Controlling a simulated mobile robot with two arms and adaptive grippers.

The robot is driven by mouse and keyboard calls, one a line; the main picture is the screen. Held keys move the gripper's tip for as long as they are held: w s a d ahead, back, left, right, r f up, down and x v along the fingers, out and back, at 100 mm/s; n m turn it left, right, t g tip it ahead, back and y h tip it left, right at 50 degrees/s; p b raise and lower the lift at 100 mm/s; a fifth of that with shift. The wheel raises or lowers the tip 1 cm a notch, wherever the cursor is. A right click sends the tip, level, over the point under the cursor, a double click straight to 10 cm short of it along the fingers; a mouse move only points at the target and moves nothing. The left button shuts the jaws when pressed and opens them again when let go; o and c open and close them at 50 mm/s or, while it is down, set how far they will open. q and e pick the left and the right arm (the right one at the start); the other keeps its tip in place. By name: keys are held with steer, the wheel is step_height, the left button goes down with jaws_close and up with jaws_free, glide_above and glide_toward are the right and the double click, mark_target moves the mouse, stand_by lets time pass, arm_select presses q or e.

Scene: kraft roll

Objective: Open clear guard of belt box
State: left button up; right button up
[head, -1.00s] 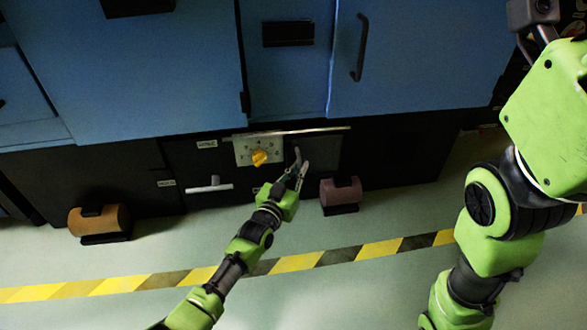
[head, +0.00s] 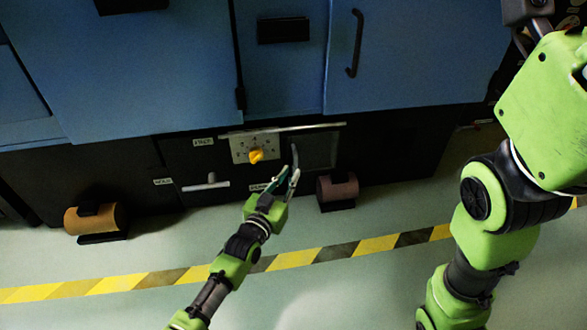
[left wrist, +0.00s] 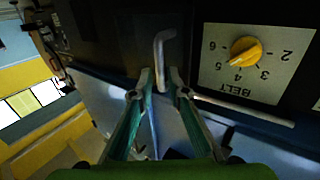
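The belt box is a dark low unit under the blue cabinets, with a white BELT dial plate (head: 255,148) and yellow knob (head: 256,155). A dark, glossy panel, seemingly the clear guard (head: 320,150), lies right of the plate; its edges are hard to see. A grey bent handle (head: 295,154) stands at its left side. The handle also shows in the left wrist view (left wrist: 160,50). My left gripper (head: 287,172) is open just below it. In the left wrist view, the handle's lower end appears between the parted fingertips (left wrist: 161,76); contact is unclear. My right gripper is not visible.
A light rail (head: 285,130) runs above the dial. A tan roll (head: 92,218) and a brown roll (head: 338,188) sit low in front. Striped floor tape (head: 300,260) crosses open floor. My right arm fills the right side.

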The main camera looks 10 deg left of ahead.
arm_select(q)
steer(key=shift+v, duration=1.4)
